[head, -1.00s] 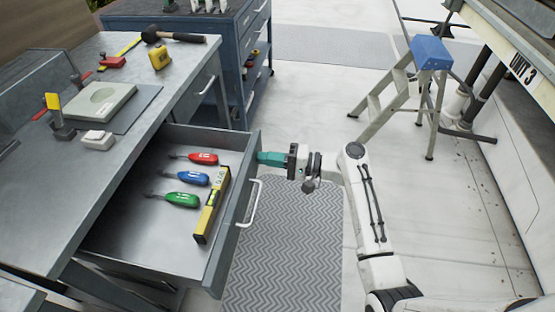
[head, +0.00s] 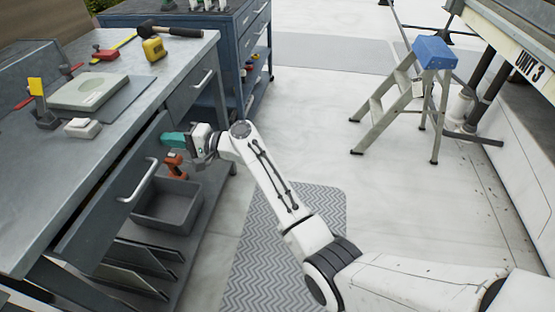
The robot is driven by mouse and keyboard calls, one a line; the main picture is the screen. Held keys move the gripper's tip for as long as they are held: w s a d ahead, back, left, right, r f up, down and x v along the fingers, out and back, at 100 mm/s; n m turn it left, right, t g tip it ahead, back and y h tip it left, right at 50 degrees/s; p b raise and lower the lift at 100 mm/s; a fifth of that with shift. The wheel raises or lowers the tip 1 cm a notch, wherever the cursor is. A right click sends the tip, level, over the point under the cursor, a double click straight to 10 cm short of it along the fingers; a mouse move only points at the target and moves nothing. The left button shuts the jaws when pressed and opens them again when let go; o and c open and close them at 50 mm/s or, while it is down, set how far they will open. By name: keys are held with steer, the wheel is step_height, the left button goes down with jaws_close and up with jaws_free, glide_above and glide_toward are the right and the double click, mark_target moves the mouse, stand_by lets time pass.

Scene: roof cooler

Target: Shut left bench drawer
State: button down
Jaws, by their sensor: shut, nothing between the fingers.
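My gripper (head: 170,139) has teal fingers, shut and empty. They are by the far upper corner of the drawer front, apart from the handle; I cannot tell whether they touch the front.
The bench top (head: 75,165) holds a grey plate, a hammer and a yellow tape measure. Below are a grey bin (head: 168,207) and an orange drill (head: 175,165). A blue tool cabinet (head: 235,50) stands behind, a stepladder (head: 420,95) at right. The patterned mat (head: 265,265) is clear.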

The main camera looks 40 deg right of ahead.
mark_target(167, 154)
steer(key=b+x, duration=0.1)
steer(key=x, duration=0.2)
steer(key=shift+w+r, duration=0.15)
steer(key=shift+w, duration=0.05)
steer(key=shift+a+r, duration=0.1)
steer(key=shift+a, duration=0.05)
